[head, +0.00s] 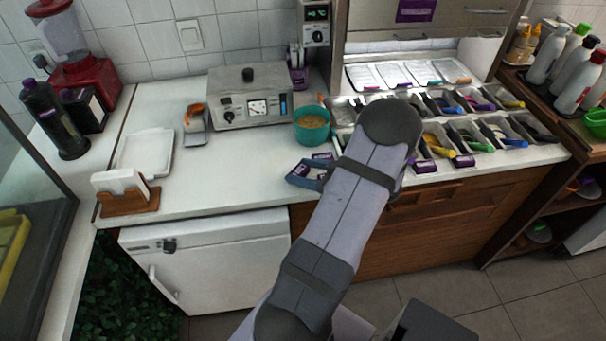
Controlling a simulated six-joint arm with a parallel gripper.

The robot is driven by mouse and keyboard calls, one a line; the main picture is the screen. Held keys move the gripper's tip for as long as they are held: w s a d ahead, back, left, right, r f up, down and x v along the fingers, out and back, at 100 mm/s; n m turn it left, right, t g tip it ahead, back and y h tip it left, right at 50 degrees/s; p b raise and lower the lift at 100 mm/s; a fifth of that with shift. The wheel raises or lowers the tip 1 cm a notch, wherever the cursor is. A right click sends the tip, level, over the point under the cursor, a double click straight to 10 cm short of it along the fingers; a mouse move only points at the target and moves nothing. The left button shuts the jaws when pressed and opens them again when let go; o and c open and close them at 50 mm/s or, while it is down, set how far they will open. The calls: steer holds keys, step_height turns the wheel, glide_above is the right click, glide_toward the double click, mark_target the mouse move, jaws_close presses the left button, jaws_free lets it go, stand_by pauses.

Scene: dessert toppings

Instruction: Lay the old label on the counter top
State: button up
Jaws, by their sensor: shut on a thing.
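The white counter top (230,165) runs across the middle of the view. My grey arm crosses its front edge and hides part of it. My gripper is not visible, so I cannot see what it holds. Small purple labels stand along the front of the topping bins, one purple label (425,166) and another purple label (464,161) just right of my arm. A blue tray (302,180) with purple-and-white pieces in it lies at the counter's front edge, left of my arm. Another purple piece (323,156) lies behind it. I cannot tell which label is the old one.
A teal bowl (312,132) of crumbs stands behind the blue tray. A grey appliance (248,100) stands at the back. A white tray (143,155) and a wooden holder (128,203) with white cards are at left. The counter between them and the blue tray is clear.

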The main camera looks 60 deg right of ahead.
steer(key=shift+f, duration=0.85)
steer(key=shift+f, duration=0.15)
steer(key=o, duration=1.1)
steer(key=shift+c, duration=0.2)
steer(key=shift+s+r, duration=0.15)
steer(key=shift+r, duration=0.05)
steer(key=b+v, duration=0.2)
steer(key=v, duration=0.9)
steer(key=shift+s+r, duration=0.25)
steer(key=shift+s, duration=0.1)
steer(key=shift+w, duration=0.15)
